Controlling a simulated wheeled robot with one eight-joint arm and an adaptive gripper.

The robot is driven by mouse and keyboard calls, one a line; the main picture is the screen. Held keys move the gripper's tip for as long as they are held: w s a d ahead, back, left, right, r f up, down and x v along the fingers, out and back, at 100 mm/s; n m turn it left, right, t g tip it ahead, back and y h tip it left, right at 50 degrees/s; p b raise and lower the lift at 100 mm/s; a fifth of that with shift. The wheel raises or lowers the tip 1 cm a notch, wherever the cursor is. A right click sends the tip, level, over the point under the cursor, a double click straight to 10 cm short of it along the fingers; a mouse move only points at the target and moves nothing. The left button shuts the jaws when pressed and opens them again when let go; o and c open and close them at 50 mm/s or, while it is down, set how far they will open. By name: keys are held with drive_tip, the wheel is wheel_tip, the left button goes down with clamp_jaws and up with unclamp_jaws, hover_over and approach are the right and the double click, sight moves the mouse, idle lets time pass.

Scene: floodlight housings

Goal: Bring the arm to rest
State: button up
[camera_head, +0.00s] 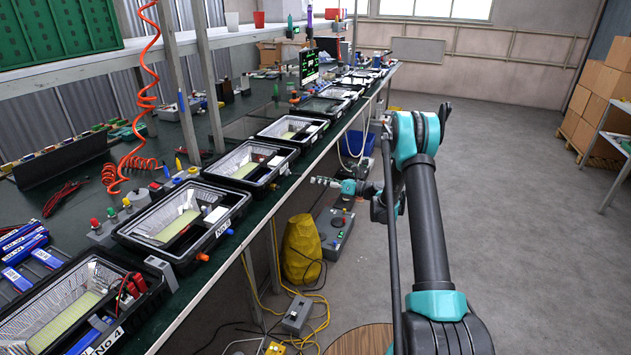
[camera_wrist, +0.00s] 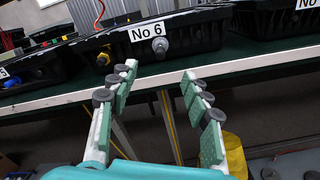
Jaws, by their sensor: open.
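My gripper (camera_head: 322,181) hangs in front of the bench's front edge, beside the row of floodlight housings, with its fingers pointing left toward the bench. In the wrist view my gripper (camera_wrist: 161,74) is open, with nothing between its two padded fingers. My arm comes up from the lower right, bends at a teal joint and folds down to the gripper.
Open housings line the dark green bench, including a near one (camera_head: 62,312) labelled No 4. A yellow bag (camera_head: 301,250) and a grey box (camera_head: 334,235) stand on the floor by the bench. Cables lie nearby. Stacked cartons (camera_head: 600,95) are far right. The grey floor between is clear.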

drive_tip(key=s+d+r+n+g+h, duration=0.1)
drive_tip(key=s+d+r+n+h, duration=0.2)
drive_tip(key=s, duration=0.4)
drive_tip(key=s+d+r+n+h, duration=0.1)
drive_tip(key=s+r+n+h, duration=0.1)
drive_tip(key=s+n, duration=0.4)
drive_tip(key=s+d+r+n+g+h, duration=0.1)
drive_tip(key=s+d+r+n+h, duration=0.2)
drive_tip(key=s, duration=0.4)
drive_tip(key=s+d+f+n+h, duration=0.2)
drive_tip(key=s+d+n+h, duration=0.2)
drive_tip(key=s, duration=0.9)
drive_tip(key=s+d+f+n+h, duration=0.3)
drive_tip(key=s+d+n+h, duration=0.2)
drive_tip(key=s+d+n, duration=0.5)
drive_tip(key=s+n, duration=0.1)
drive_tip(key=s, duration=0.3)
drive_tip(key=shift+s+d, duration=0.2)
drive_tip(key=shift+d, duration=0.05)
